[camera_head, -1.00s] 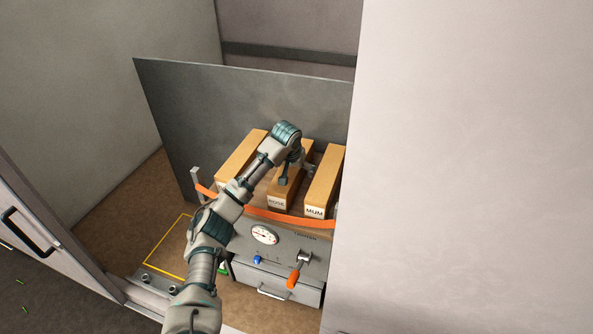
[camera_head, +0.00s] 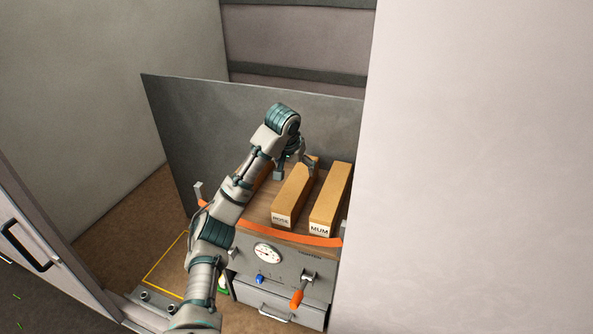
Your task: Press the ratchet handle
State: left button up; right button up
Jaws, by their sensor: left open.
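The ratchet handle (camera_head: 297,298) is a short orange-gripped lever on the grey front panel (camera_head: 290,272), right of a round white gauge (camera_head: 267,252). It hangs downward. An orange strap (camera_head: 285,236) runs across the front of the wooden boxes above the panel. My left gripper (camera_head: 294,170) is open, with its fingers pointing down around the far end of the box marked ROSE (camera_head: 290,200). It is well above and behind the handle. Whether it touches the box cannot be told. My right gripper is not in view.
A box marked MUM (camera_head: 329,205) stands to the right, and another box is partly hidden behind my arm. A grey upright board (camera_head: 190,120) stands behind. A pale wall (camera_head: 480,170) fills the right side. A blue knob (camera_head: 260,279) and a drawer (camera_head: 280,305) are near the handle.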

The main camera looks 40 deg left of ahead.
aim_at(298, 298)
jog(key=k, duration=1)
